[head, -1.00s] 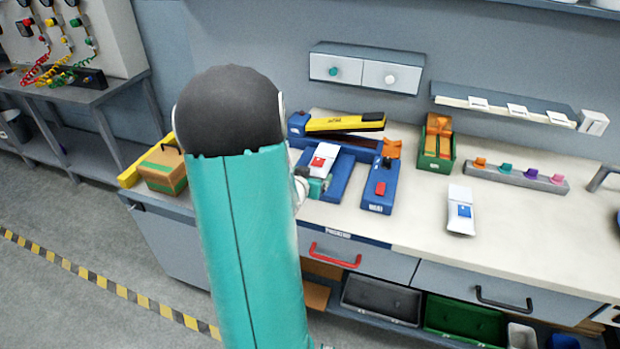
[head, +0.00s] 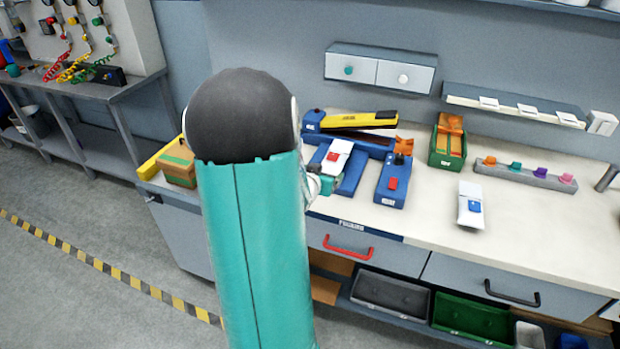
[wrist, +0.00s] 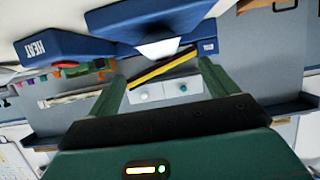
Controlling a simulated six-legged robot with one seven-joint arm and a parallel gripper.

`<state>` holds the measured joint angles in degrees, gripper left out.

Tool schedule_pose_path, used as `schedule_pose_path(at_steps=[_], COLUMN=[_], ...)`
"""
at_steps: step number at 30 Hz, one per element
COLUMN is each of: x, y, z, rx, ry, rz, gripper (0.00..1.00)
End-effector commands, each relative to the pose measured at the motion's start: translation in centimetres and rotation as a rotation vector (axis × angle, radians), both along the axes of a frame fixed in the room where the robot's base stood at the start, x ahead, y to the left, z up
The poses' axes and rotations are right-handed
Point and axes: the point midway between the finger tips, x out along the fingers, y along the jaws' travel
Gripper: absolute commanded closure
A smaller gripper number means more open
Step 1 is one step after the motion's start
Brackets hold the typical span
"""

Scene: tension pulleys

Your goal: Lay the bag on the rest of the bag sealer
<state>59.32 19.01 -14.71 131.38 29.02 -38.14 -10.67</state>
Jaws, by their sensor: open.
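A white bag with a red label (head: 338,153) lies on the blue rest (head: 352,183) of the bag sealer. The sealer has a yellow arm (head: 360,119), raised at a slant, and a blue box with a red button (head: 392,184). My gripper (head: 327,184) is just in front of the bag's near end, partly hidden behind my arm. In the wrist view, my gripper (wrist: 163,75) has its two green fingers wide apart with nothing between them. A white tip, likely the bag (wrist: 160,48), shows beyond them against the blue sealer. I cannot tell whether they touch.
Another white bag with a blue label (head: 471,206) lies on the bench to the right. A green bin with orange pieces (head: 449,143) and a grey rail of coloured pegs (head: 525,175) stand behind it. A cardboard box (head: 178,163) is left of my arm. Bench front right is clear.

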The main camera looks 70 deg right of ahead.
Motion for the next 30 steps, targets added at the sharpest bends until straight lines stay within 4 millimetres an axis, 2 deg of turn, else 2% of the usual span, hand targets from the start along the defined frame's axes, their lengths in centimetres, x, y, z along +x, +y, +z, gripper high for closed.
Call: schedule_pose_path(at_steps=[8, 10, 13, 14, 16, 18, 20, 21, 23, 24, 26, 27, 29, 30], x=[0.0, 0.6, 3.7, 5.2, 9.6, 14.6, 18.6, 20.8, 23.7, 25.3, 26.9, 27.6, 27.9, 27.7], y=[-0.2, 0.0, 1.1, 1.8, 4.1, 7.7, 11.5, 14.3, 18.9, 22.2, 27.2, 30.6, 35.4, 38.5], z=[0.0, 0.2, 1.1, 1.5, 2.8, 4.4, 5.8, 6.7, 8.0, 8.9, 10.1, 10.8, 11.8, 12.4], rx=[0.0, 0.004, 0.028, 0.041, 0.083, 0.138, 0.191, 0.226, 0.279, 0.313, 0.363, 0.394, 0.436, 0.461], ry=[0.0, -0.005, -0.03, -0.04, -0.068, -0.091, -0.099, -0.1, -0.09, -0.076, -0.048, -0.02, 0.028, 0.066], rz=[0.001, 0.013, 0.082, 0.118, 0.225, 0.36, 0.484, 0.565, 0.688, 0.772, 0.891, 0.97, 1.082, 1.153], gripper=[0.15, 0.15, 0.15, 0.15, 0.15, 0.15, 0.15, 0.15, 0.15, 0.15, 0.15, 0.15, 0.15, 0.15])
